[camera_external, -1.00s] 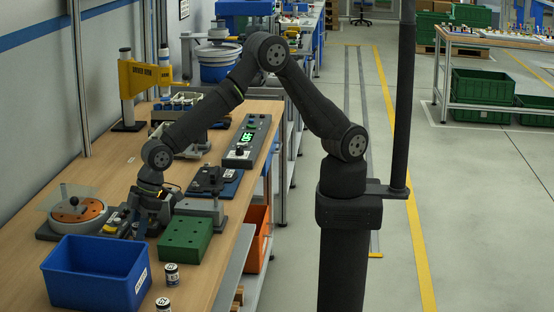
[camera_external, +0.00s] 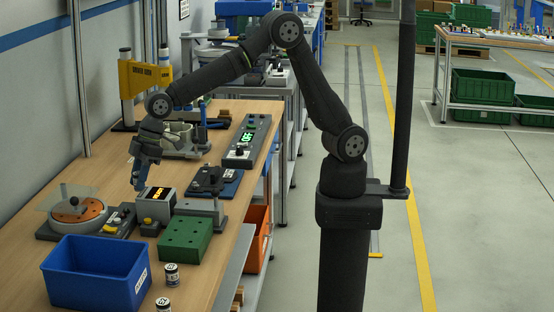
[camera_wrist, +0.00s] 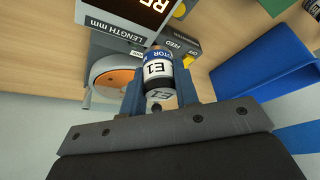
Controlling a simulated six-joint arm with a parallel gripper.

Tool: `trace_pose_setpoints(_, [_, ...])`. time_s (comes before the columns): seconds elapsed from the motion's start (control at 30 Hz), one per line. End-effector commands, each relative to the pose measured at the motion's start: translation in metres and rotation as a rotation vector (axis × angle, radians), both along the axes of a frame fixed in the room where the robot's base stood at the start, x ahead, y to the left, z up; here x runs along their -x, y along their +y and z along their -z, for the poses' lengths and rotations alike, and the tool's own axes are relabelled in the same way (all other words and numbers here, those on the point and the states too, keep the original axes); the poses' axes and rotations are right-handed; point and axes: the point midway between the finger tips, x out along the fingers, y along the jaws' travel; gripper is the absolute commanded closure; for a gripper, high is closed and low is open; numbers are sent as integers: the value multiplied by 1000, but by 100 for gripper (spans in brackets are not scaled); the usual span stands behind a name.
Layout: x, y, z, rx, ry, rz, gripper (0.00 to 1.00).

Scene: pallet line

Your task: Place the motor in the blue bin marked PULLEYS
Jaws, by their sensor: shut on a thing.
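The motor cannot be made out in the external view. A blue bin (camera_external: 83,284) stands at the bench's near left, below my gripper in the picture and clear of it. It has a white label on its right side, too small to read. The blue bin also shows at the right of the wrist view (camera_wrist: 262,62).
The display box (camera_external: 155,208) has lit digits. A green perforated block (camera_external: 185,240) stands beside it. A round orange fixture (camera_external: 80,210) with a clear plate is behind the bin. Two small labelled cylinders (camera_external: 171,276) (camera_external: 163,304) stand right of the bin.

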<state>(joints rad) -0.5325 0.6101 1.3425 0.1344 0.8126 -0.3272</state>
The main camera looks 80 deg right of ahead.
Motion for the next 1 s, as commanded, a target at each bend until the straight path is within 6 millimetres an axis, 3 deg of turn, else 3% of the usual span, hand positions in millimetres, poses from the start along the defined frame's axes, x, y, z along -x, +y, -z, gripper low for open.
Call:
trace_pose_setpoints(0.4, [-14,122,-72,-2,-2,-15,96])
trace_pose_setpoints(0.63, [-8,162,-99,-1,-3,-5,96])
trace_pose_setpoints(0.8, [-4,176,-102,0,-2,-1,96])
trace_pose_setpoints(1.0, [9,214,-79,2,-2,-3,96])
